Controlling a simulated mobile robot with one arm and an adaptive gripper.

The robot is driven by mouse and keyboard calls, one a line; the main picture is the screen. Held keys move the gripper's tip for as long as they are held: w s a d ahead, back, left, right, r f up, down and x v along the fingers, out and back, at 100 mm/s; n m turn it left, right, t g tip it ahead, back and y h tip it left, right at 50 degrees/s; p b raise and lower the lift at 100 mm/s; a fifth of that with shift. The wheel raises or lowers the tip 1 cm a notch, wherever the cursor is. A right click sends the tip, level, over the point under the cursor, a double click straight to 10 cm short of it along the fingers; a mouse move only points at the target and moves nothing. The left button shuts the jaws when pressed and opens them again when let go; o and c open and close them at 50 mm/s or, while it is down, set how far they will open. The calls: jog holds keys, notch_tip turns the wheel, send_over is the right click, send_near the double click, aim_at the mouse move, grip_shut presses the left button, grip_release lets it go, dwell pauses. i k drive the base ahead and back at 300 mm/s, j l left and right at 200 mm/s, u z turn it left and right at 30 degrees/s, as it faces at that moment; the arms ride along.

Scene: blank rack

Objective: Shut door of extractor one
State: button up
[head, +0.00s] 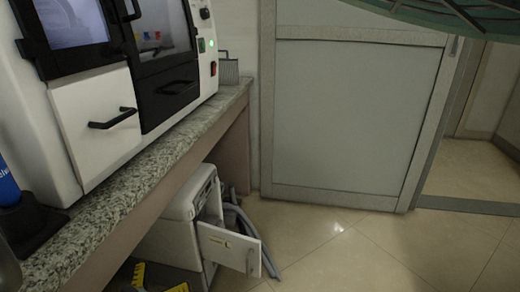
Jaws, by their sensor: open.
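A white box-shaped unit (190,208) stands on the floor under the counter. It looks like the extractor, but I cannot read a label that says which one it is. Its small white door (228,246) stands open, swung out to the right, with a handle near its free edge. Grey hoses (236,205) lie behind and beside the unit. My gripper is not in view, so its place relative to the door does not show.
A granite counter (150,178) runs along the left and bears a white machine (98,125) with black-handled doors. A blue object (8,184) is at the left edge. Yellow-marked items (139,275) lie low by the unit. Tiled floor (350,250) is clear before the grey panel (345,110).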

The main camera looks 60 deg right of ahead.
aim_at(236, 252)
jog(key=k+l, duration=0.45)
jog(key=l, duration=0.25)
jog(key=k+l, duration=0.25)
jog(key=l, duration=0.1)
